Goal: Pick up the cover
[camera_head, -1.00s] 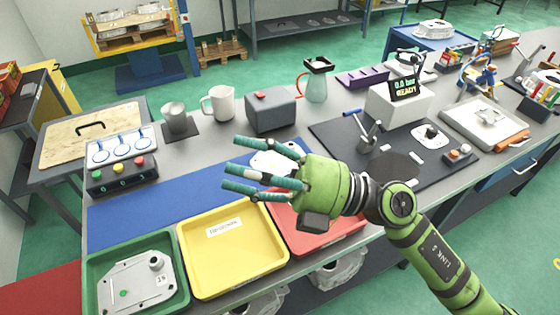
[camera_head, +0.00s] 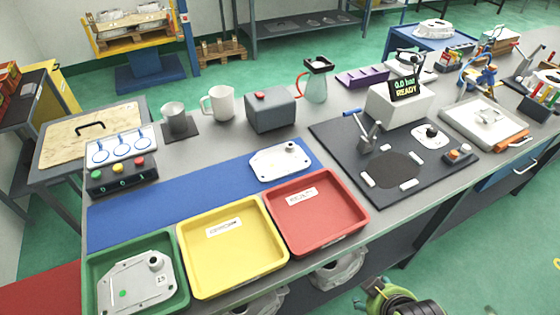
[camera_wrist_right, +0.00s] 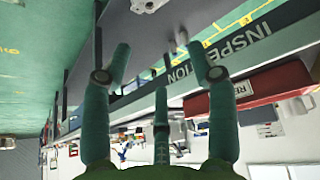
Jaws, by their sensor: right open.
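A light grey cast cover (camera_head: 280,162) with a raised round boss lies flat on the right end of the blue mat (camera_head: 150,207). Another grey casting of similar shape (camera_head: 136,283) lies in the green tray (camera_head: 178,303) at the lower left. I cannot tell from the pictures which of them the task means. My right gripper shows in the right wrist view (camera_wrist_right: 160,62), its fingers spread and nothing between them. My left gripper is not in view.
The yellow tray (camera_head: 186,268) and red tray (camera_head: 272,232) along the front edge are empty. A dark board (camera_head: 335,138) with a tester lies to the right.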

